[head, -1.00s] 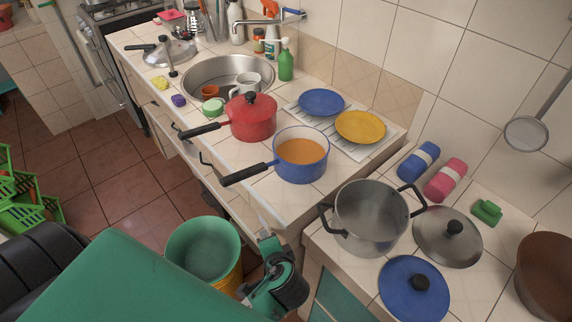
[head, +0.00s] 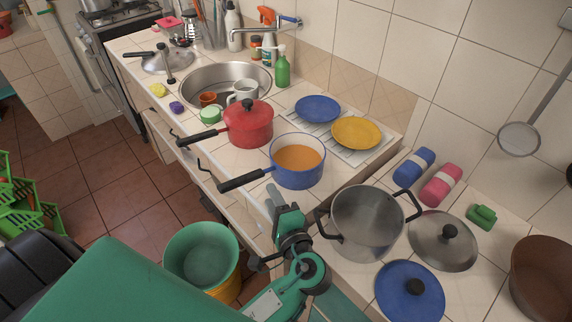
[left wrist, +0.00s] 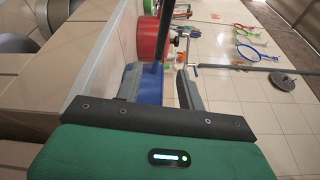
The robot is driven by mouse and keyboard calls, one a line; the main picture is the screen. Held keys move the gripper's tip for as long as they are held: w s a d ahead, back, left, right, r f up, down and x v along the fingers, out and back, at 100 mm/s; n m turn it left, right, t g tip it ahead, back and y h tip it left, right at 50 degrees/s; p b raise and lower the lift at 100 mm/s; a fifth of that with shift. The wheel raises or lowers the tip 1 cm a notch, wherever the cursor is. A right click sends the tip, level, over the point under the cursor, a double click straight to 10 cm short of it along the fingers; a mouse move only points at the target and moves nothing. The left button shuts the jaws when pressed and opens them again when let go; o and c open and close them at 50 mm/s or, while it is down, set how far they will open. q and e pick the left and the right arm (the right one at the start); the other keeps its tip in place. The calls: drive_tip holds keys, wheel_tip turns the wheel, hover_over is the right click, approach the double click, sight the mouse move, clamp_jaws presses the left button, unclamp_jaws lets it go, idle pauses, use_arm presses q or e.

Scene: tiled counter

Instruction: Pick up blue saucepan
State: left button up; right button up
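The blue saucepan (head: 298,172), with orange contents and a black handle (head: 242,181) pointing left, stands upright on the tiled counter. My left gripper (head: 276,196) is in front of and just below the pan in the head view, close to the handle's base. In the left wrist view my left gripper (left wrist: 158,84) has its two fingers apart. The blue saucepan (left wrist: 150,88) and its dark handle show between and beyond them. I see no contact with the pan. My right gripper is in neither view.
A red lidded pot (head: 248,124) stands left of the saucepan. A steel pot (head: 368,222) stands on the lower counter to the right, near my left arm. Blue and yellow plates (head: 357,132) lie behind. A green bucket (head: 200,255) is on the floor.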

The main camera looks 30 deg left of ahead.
sight(259, 178)
use_arm(q)
drive_tip(key=x, duration=0.3)
drive_tip(key=shift+w+a+p, duration=0.2)
drive_tip(key=shift+a+p, duration=0.05)
drive_tip(key=shift+p, duration=0.05)
drive_tip(key=shift+w+a+r+p, duration=0.15)
drive_tip(key=shift+w+a+p, duration=0.15)
drive_tip(key=shift+a+p, duration=0.15)
drive_tip(key=p+x, duration=0.1)
drive_tip(key=x, duration=0.2)
drive_tip(key=shift+a, duration=0.35)
drive_tip(key=shift+w+a+f+p, duration=0.25)
drive_tip(key=shift+a+p, duration=0.05)
drive_tip(key=shift+d, duration=0.1)
drive_tip(key=shift+c, duration=0.2)
clamp_jaws()
